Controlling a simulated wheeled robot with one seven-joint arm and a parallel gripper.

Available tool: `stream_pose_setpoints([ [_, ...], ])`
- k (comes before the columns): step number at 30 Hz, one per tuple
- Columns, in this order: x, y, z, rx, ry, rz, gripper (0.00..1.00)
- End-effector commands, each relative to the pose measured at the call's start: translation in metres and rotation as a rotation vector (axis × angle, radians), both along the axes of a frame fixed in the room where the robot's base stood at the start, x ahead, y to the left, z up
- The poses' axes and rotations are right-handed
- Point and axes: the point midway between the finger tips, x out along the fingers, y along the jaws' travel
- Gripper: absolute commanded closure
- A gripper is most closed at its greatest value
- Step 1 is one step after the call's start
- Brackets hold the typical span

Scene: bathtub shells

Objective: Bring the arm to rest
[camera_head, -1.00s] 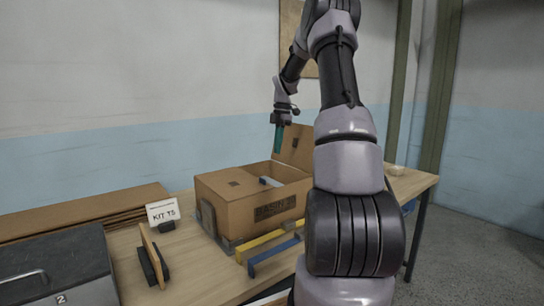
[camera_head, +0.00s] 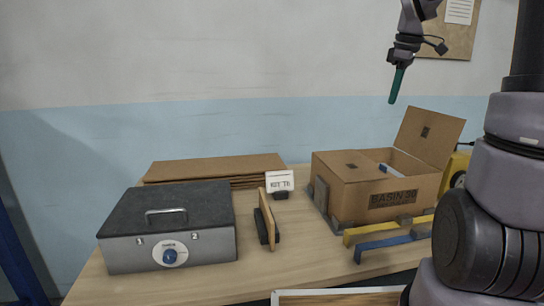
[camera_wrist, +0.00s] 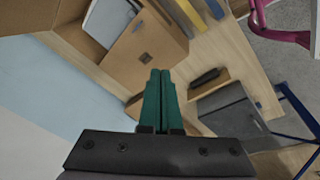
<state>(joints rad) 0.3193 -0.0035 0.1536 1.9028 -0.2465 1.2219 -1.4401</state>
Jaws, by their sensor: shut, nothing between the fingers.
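My gripper (camera_head: 397,86) hangs in the air above the open cardboard box, pointing down, with its green fingers together and nothing between them. In the wrist view the green fingers (camera_wrist: 160,75) lie side by side, shut. My arm rises at the right of the head view and reaches over the table. The cardboard box (camera_head: 375,195), printed with "BASIN", stands on the table with one flap raised and one lying over its left part. Something white and blue shows inside it.
A grey metal case (camera_head: 168,258) with a dark lid stands at the left of the wooden table (camera_head: 285,262). Flat cardboard (camera_head: 215,168), a "KIT" sign (camera_head: 280,181) and an upright wooden board (camera_head: 267,218) are between. Yellow (camera_head: 385,229) and blue (camera_head: 388,246) bars lie before the box.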

Motion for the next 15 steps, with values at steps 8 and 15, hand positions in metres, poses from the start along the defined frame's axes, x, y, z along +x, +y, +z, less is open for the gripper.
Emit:
stream_pose_setpoints([
  [8,-0.106,0.061,0.028,0.201,-0.159,-0.55,1.0],
  [15,-0.181,0.088,0.019,0.473,-0.217,-0.958,1.0],
])
